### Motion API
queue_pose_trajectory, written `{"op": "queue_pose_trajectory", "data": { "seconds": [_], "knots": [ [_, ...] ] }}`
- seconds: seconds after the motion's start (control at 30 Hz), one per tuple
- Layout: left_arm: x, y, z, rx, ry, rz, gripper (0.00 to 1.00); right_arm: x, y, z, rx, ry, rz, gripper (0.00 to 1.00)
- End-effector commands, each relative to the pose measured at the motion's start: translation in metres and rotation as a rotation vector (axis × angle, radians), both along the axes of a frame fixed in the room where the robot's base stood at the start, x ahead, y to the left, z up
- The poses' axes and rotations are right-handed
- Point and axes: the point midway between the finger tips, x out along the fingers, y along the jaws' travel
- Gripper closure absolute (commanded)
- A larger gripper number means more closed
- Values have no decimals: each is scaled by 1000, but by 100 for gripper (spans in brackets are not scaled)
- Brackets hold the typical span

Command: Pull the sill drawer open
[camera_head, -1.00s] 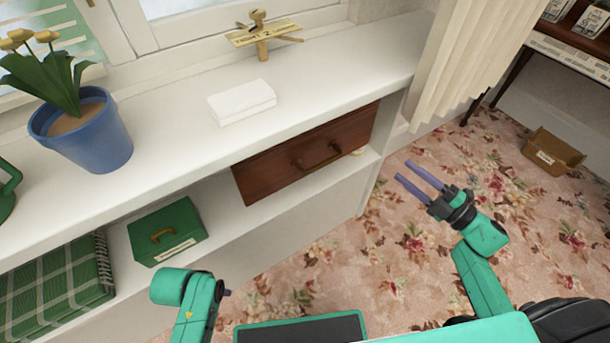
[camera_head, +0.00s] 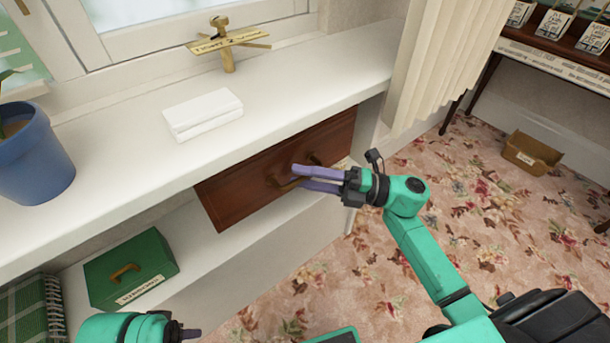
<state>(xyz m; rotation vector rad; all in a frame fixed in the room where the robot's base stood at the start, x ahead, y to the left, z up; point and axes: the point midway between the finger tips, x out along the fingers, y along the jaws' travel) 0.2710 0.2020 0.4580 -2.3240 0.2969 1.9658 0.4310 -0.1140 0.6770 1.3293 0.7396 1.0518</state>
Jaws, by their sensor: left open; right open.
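The sill drawer (camera_head: 235,194) is a dark reddish-brown wooden front under the white window sill. Its brass handle (camera_head: 283,181) is partly hidden behind my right gripper. My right gripper (camera_head: 297,177) has two purple fingers, open, pointing left at the drawer's handle. The fingertips overlap the handle in the picture; I cannot tell whether they touch it.
A blue pot (camera_head: 35,160) is at left. A green box (camera_head: 130,268) and plaid book (camera_head: 30,310) are on the lower shelf. A curtain (camera_head: 445,65) hangs right of the drawer.

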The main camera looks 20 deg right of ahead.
Motion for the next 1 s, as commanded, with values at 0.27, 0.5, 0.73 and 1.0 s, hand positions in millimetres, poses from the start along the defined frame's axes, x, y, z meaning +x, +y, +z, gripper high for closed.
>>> {"op": "queue_pose_trajectory", "data": {
  "seconds": [0.27, 0.5, 0.73, 1.0],
  "knots": [
    [0, 0, 0, 0, -1, 0, 52, 1, 2, 0, 0, 1, 0, 67],
    [0, 0, 0, 0, -1, 0, 52, 1, 1, 0, 0, 1, 0, 100],
    [0, 0, 0, 0, -1, 0, 52, 1, 1, 0, -1, 1, 0, 100],
    [0, 0, 0, 0, 0, -1, 52, 1, 1, -1, -1, 1, 0, 100]
  ]
}}
